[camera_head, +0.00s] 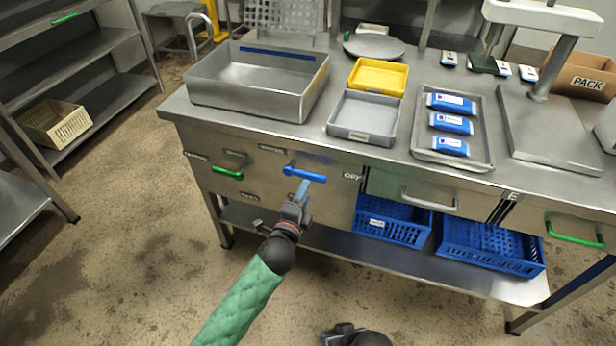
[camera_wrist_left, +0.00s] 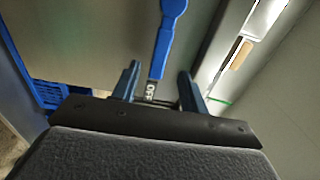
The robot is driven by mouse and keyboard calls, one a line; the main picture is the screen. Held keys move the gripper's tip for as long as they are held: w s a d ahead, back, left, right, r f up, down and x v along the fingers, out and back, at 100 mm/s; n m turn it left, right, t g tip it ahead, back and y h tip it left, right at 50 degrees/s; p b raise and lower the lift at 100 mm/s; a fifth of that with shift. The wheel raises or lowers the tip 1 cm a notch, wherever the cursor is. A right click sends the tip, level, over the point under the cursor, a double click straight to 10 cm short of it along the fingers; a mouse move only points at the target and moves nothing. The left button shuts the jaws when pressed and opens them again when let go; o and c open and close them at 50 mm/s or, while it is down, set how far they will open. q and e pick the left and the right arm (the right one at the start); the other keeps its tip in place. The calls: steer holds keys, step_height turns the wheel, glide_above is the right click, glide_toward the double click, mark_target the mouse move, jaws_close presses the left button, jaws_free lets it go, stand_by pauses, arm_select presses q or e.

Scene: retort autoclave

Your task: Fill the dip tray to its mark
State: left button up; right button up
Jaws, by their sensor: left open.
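The dip tray (camera_head: 240,104) is a deep open steel basin at the left end of the bench. A blue mark line (camera_head: 283,53) runs along its inner back wall. I see bare metal and no clear water surface in it. A blue lever (camera_head: 306,174) on the bench front lies nearly level, its free end towards the OFF label (camera_head: 352,177). My left gripper (camera_head: 303,188) is open at the lever. In the left wrist view the lever (camera_wrist_left: 168,38) reaches between the two blue fingers, with gaps showing. My right gripper (camera_head: 343,333) shows only partly at the bottom edge.
A curved grey pipe (camera_head: 202,32) stands behind the basin's left. A green handle (camera_head: 227,173) is left of the lever, and a drawer handle (camera_head: 430,201) right. Grey and yellow trays (camera_head: 378,77) and a tray of blue packs (camera_head: 478,155) occupy the benchtop.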

mark_target(311, 179)
arm_select(q)
steer(key=p+x, duration=0.1)
steer(key=x, duration=0.5)
steer(key=shift+w, duration=0.15)
steer(key=shift+w+d, duration=0.2)
steer(key=shift+w, duration=0.45)
arm_select(e)
steer(key=shift+g, duration=0.3)
steer(key=shift+s+d+r, duration=0.1)
steer(key=shift+s+r, duration=0.1)
steer(key=shift+r, duration=0.85)
steer(key=shift+s+d+r, duration=0.1)
steer(key=shift+s+r, duration=0.1)
steer(key=shift+r, duration=0.85)
arm_select(q)
steer(key=shift+c, duration=0.2)
jaws_close()
